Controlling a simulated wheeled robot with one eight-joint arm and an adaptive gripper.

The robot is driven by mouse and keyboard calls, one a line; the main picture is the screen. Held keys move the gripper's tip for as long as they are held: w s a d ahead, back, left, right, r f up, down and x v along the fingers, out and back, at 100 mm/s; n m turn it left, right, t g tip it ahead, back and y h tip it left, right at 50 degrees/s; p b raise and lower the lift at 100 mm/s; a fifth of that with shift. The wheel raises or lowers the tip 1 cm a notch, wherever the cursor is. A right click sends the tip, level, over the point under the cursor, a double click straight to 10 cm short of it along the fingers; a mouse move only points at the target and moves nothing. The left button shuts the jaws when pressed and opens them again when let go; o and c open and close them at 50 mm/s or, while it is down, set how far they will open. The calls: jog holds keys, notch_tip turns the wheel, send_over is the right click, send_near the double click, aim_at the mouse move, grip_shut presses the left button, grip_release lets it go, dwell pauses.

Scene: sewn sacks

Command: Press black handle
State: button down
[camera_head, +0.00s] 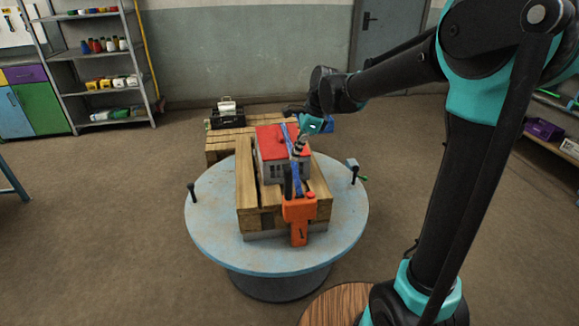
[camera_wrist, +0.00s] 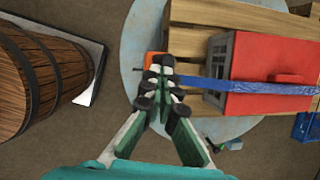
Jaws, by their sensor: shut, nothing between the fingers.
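An orange tool (camera_head: 299,210) with a small red button-like top stands at the front of the wooden pallet. A dark upright part (camera_head: 288,183), perhaps the black handle, rises at its back left. A blue strap (camera_head: 294,165) runs from the tool over a red-topped grey box (camera_head: 270,143). My gripper (camera_head: 299,151) is shut and empty, pointing down in front of the box and above the tool. In the wrist view my shut fingertips (camera_wrist: 160,75) cover most of the orange tool (camera_wrist: 153,58), beside the strap (camera_wrist: 240,86); the dark part cannot be made out there.
Another pallet (camera_head: 220,150) with a black case is behind. A wooden barrel (camera_wrist: 40,75) stands near; open floor surrounds the table.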

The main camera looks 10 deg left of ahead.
jog(key=v, duration=0.3)
jog(key=shift+r, duration=0.15)
dwell(0.8)
